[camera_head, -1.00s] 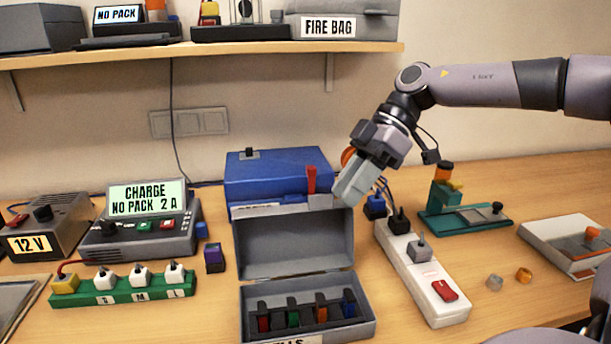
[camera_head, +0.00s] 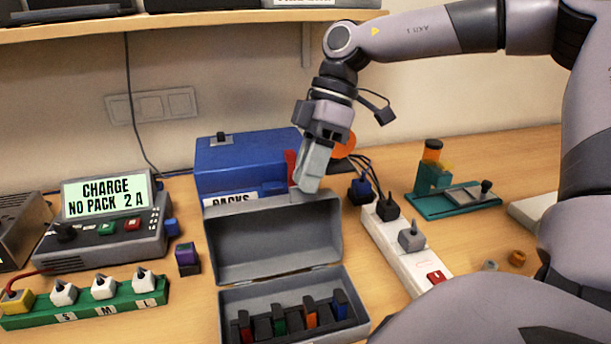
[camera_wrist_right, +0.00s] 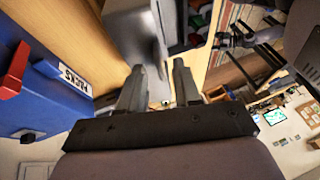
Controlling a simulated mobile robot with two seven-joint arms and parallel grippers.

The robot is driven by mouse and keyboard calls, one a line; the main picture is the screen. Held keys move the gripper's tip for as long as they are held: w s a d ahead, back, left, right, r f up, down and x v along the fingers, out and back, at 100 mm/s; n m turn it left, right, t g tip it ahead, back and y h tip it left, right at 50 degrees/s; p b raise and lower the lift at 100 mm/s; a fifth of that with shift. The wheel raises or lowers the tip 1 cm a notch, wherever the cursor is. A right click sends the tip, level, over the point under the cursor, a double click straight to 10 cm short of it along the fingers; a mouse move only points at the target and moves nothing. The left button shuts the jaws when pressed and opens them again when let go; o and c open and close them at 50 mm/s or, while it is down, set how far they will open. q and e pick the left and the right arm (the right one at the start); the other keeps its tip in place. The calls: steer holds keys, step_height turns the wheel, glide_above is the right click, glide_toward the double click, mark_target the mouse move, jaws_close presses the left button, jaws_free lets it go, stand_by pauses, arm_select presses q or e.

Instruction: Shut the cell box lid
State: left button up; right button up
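The grey cell box (camera_head: 358,322) stands on the table at the bottom of the head view. Its lid (camera_head: 262,243) is open and stands up at the back, its hollow inner side facing me. Several coloured cells sit in a dark rack inside the box. My right gripper (camera_head: 306,188) hangs at the lid's upper right edge, in front of the blue packs box (camera_head: 245,165); I cannot tell whether it touches the lid. In the right wrist view its two fingers (camera_wrist_right: 160,80) stand apart with nothing clearly between them. My left gripper is not in view.
The blue packs box, with a red lever (camera_head: 291,167), stands right behind the lid. A white power strip (camera_head: 405,250) with plugs lies right of the cell box. The charger (camera_head: 105,225) and a green switch strip (camera_head: 85,303) lie left. A teal stand (camera_head: 455,195) is farther right.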

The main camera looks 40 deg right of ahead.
steer(key=shift+a+f, duration=0.25)
steer(key=shift+f, duration=0.25)
steer(key=shift+c, duration=0.3)
jaws_close()
stand_by(0.9)
